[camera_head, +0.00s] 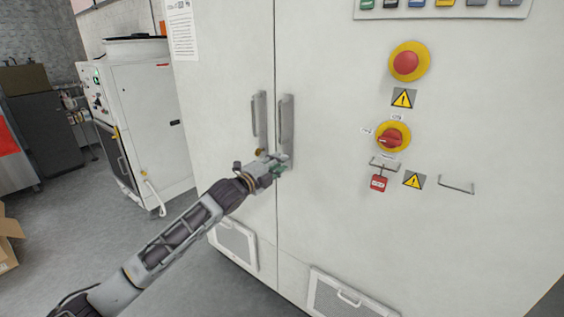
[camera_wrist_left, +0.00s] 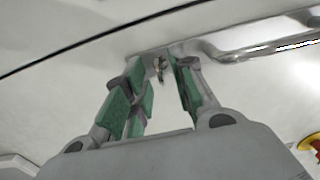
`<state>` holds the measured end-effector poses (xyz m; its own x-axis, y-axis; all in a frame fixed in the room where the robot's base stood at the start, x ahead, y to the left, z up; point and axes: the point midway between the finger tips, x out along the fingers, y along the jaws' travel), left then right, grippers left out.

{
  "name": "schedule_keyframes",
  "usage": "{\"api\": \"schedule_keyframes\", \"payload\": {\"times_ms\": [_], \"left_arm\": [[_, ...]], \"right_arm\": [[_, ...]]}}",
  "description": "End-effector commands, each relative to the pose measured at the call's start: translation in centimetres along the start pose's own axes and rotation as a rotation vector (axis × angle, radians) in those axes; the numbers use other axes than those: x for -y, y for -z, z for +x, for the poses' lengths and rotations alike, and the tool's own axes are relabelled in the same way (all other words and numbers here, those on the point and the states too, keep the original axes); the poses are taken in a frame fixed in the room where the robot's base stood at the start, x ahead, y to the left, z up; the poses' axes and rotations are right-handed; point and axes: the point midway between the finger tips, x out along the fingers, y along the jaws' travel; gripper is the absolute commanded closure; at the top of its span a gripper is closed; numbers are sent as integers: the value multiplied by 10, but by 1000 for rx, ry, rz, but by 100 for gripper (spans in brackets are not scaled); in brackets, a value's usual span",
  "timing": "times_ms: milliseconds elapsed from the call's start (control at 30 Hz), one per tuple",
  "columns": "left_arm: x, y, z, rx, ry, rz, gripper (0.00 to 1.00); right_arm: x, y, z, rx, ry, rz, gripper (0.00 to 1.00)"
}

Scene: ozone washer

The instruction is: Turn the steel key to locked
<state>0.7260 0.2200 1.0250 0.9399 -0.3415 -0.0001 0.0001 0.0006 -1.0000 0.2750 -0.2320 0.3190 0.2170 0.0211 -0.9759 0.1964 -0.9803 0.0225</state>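My left gripper (camera_head: 273,168) is at the cabinet doors, just below the two upright door handles. In the left wrist view its green-padded fingers (camera_wrist_left: 155,75) stand apart. A small metallic piece, apparently the steel key (camera_wrist_left: 160,68), shows between the fingertips, near the base of a door handle (camera_wrist_left: 245,48). I cannot tell whether a finger touches it, or how the key is turned. In the head view the gripper hides the key. My right gripper is not in view.
The right door carries a red emergency button (camera_head: 406,62), a red rotary switch (camera_head: 391,138) and a red padlock (camera_head: 379,183). A small brass-coloured piece (camera_head: 259,152) sits beside the gripper. A white machine (camera_head: 140,125) stands at left; grey floor lies between.

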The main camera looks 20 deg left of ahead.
Motion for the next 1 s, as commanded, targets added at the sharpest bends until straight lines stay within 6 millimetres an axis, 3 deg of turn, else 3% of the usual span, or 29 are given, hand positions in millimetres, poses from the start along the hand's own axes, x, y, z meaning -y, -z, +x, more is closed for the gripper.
{"api": "schedule_keyframes", "payload": {"times_ms": [300,733,933,1000], "left_arm": [[0,0,22,1,0,-2,74],[0,0,26,0,0,-1,74],[0,0,25,0,0,-1,99],[0,0,25,0,0,-1,100]], "right_arm": [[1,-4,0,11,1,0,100],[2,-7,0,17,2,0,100],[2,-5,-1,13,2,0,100],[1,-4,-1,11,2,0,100]]}}
